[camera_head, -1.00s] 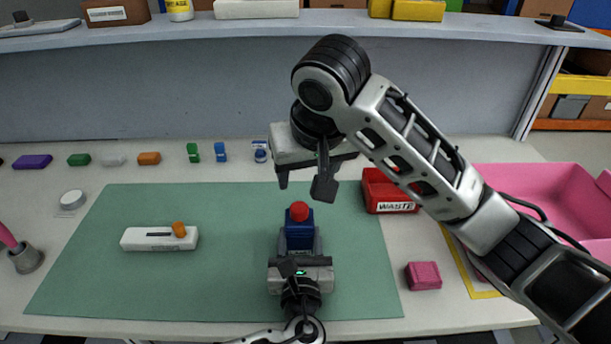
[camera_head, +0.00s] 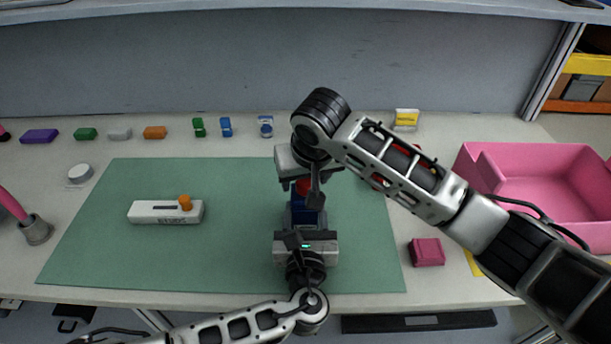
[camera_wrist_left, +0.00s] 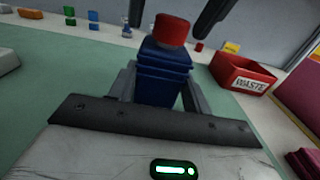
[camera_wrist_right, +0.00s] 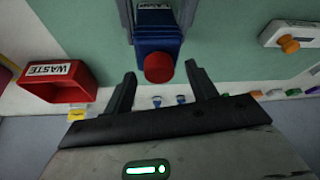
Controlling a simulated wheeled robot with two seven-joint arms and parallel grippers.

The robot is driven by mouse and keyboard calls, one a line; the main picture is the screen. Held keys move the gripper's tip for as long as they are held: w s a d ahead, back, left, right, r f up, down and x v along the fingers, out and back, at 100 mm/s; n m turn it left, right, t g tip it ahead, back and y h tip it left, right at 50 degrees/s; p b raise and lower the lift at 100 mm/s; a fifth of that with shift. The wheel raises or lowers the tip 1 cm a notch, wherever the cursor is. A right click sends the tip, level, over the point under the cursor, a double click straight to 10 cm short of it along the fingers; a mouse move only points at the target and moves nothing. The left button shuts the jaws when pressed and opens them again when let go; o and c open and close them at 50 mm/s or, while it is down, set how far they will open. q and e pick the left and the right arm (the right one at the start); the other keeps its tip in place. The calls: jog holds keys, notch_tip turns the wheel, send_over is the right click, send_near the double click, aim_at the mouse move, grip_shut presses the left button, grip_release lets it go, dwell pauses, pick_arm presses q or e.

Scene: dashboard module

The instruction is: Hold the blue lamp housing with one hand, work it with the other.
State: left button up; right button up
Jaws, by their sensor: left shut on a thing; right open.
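The blue lamp housing (camera_head: 306,214) stands on the green mat (camera_head: 110,262), with a red round cap (camera_wrist_left: 171,30) on its top. My left gripper (camera_wrist_left: 160,95) is shut on the housing's sides from the front. My right gripper (camera_head: 308,190) is open above the housing. In the right wrist view, the red cap (camera_wrist_right: 159,68) lies just beyond and between the open fingertips, and I see a gap around it. In the head view my right gripper hides part of the cap.
A white module with an orange knob (camera_head: 185,203) lies left on the mat. A red WASTE bin (camera_wrist_left: 240,75) stands right of the housing, mostly behind my right arm in the head view. A pink block (camera_head: 427,252) and pink tray (camera_head: 545,185) are at the right. Small coloured parts line the back.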

aim_at(306, 182)
jog(key=shift+c, duration=0.4)
jog(key=c, duration=1)
jog(key=shift+r, duration=0.15)
jog(key=shift+r, duration=2.95)
pick_arm(q)
jog(key=o, duration=1.4)
jog(key=shift+c, duration=0.2)
